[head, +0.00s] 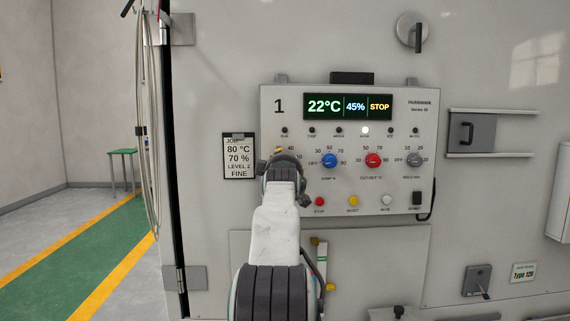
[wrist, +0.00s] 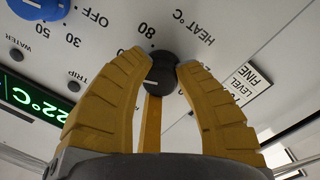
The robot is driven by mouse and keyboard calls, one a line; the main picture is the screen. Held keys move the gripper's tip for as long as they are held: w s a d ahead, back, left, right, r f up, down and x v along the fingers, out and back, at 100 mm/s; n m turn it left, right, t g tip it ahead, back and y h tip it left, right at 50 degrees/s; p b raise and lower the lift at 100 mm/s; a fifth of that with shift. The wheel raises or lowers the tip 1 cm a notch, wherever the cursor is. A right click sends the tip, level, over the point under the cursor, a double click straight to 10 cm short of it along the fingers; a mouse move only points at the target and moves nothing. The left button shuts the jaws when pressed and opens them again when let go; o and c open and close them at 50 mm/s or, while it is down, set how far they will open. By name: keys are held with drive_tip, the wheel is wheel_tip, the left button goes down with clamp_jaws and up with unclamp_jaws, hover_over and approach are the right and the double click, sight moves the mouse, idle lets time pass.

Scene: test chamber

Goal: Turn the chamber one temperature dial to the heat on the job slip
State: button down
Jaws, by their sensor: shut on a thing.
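The chamber one panel (head: 430,110) has a "1" at its top left and a display (head: 348,106) reading 22°C, 45% and STOP. The job slip (head: 239,157) left of it reads 80 °C, 70 %, LEVEL 2, FINE. My gripper (wrist: 162,66) has its yellow fingers shut on the black heat dial (wrist: 160,82), one finger on each side. "HEAT °C" and an "80" are printed beside the dial, upside down in the wrist view. In the head view my gripper (head: 281,155) hides the dial.
A blue dial (head: 329,160), a red dial (head: 373,160) and a grey dial (head: 414,160) sit in the same row to the right. Red, yellow and white buttons (head: 386,201) lie below. Cables (head: 150,130) hang at the chamber's left edge.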

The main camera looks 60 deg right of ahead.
drive_tip(key=m+p, duration=0.1)
drive_tip(key=m, duration=0.5)
drive_tip(key=shift+w+m, duration=0.1)
drive_tip(key=shift+m, duration=0.2)
idle(0.4)
drive_tip(key=c, duration=0.9)
unclamp_jaws()
drive_tip(key=shift+o, duration=0.2)
drive_tip(key=shift+a, duration=0.1)
drive_tip(key=v, duration=1.1)
drive_tip(key=shift+s+a+r, duration=0.2)
drive_tip(key=shift+a+r, duration=0.05)
drive_tip(key=shift+a, duration=0.05)
